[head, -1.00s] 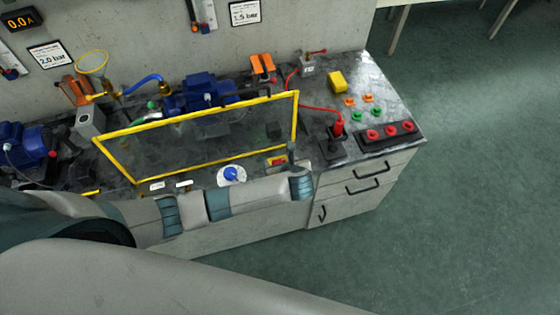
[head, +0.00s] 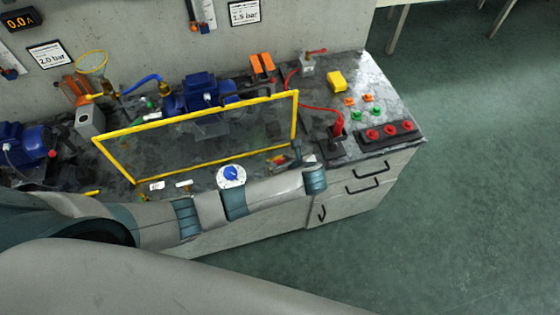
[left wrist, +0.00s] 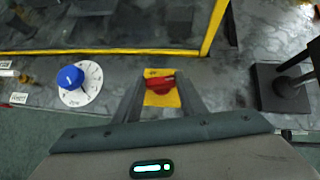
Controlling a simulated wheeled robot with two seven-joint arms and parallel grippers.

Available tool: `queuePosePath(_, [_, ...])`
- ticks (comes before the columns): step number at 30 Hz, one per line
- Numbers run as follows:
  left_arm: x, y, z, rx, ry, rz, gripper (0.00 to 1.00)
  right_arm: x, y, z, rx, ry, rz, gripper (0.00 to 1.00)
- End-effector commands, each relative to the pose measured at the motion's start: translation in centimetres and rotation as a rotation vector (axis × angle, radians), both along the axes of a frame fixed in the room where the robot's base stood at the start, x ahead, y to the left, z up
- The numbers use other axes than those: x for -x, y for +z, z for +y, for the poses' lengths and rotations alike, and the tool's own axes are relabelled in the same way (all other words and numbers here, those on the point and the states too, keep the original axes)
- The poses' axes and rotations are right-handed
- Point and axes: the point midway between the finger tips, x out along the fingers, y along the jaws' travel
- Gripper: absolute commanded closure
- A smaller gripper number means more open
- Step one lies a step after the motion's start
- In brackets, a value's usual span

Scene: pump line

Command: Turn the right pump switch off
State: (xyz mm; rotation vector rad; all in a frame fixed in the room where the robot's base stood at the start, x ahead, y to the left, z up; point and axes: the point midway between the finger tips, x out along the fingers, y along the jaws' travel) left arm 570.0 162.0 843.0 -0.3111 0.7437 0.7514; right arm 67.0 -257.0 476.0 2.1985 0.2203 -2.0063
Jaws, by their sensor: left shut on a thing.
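The right pump switch (left wrist: 159,82) is a red knob on a yellow plate (left wrist: 155,73), set in the bench top in front of the yellow-framed guard. In the left wrist view my left gripper (left wrist: 158,92) has a finger on each side of the red knob and is shut on it. In the head view the gripper (head: 291,156) is at the bench's front edge, and the switch (head: 278,159) is partly hidden by it. The exact angle of the knob is hard to tell. My right gripper is not in view.
A blue knob on a white dial (left wrist: 71,78) sits left of the switch. The yellow-framed guard (head: 205,108) stands behind it. A black stand with a red top (head: 338,130) and a red-button strip (head: 388,133) are to the right. Blue pumps (head: 198,90) are behind.

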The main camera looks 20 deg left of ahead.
Motion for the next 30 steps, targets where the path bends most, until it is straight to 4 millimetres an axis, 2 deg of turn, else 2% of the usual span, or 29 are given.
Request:
queuePosePath(17, [-0.7, 0.0, -0.5, -0.001, 0.53, 0.002, 0.85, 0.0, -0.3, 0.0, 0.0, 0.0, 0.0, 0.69])
queuePosePath(30, [-1.3, -0.2, -0.4, -0.002, 0.945, 0.001, 0.85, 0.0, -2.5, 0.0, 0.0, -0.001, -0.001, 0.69])
